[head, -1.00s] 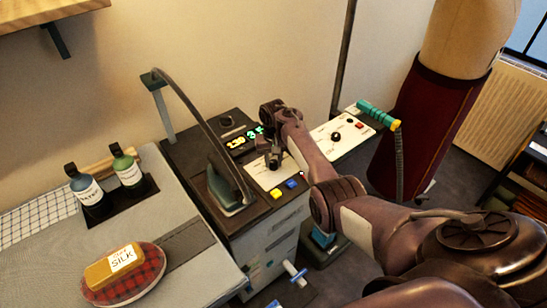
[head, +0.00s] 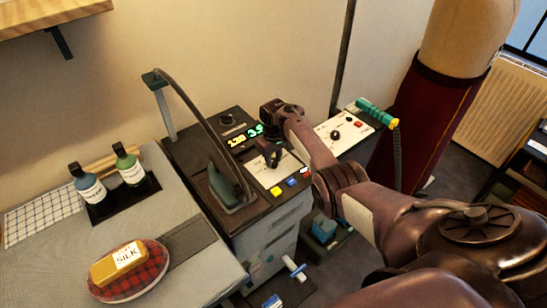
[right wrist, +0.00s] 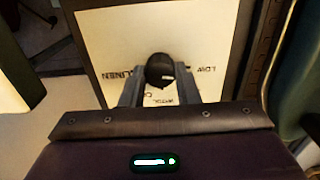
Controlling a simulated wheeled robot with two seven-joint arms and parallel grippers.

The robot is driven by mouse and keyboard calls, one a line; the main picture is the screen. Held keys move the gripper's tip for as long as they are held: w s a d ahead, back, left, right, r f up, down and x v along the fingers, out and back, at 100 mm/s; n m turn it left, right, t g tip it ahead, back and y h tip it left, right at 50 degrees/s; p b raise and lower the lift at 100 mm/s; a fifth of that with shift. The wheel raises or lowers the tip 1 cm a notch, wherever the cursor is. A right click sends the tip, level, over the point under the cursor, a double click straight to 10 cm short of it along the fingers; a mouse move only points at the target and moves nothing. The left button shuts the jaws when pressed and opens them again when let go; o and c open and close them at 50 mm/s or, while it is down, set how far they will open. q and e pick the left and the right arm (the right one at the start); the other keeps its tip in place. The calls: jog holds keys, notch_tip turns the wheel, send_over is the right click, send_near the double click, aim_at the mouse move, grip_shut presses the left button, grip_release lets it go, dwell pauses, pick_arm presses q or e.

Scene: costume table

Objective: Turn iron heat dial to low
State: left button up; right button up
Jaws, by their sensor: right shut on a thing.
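The iron's heat dial (right wrist: 160,72) is a small dark round knob on a white panel (right wrist: 205,45) in the right wrist view. Printed words around it include LOW at the right and LINEN at the left; others are partly covered. A short pale mark shows on the knob's right side. My right gripper (right wrist: 158,88) is shut on the knob, one finger on each side. In the head view my right gripper (head: 274,156) is over the white panel of the ironing station and hides the dial. The iron (head: 226,186) stands just left of it. My left gripper is not in view.
Lit digits (head: 245,135) and yellow and blue buttons (head: 284,186) flank the panel. A second white panel (head: 345,132) with a teal handle (head: 377,112) lies to the right. Bottles (head: 88,184) and a tartan cushion (head: 128,270) are on the board at left.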

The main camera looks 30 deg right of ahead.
aim_at(274, 160)
jog(key=o, duration=1)
jog(key=shift+c, duration=0.2)
notch_tip(274, 160, up, 8)
jog(key=shift+f, duration=0.1)
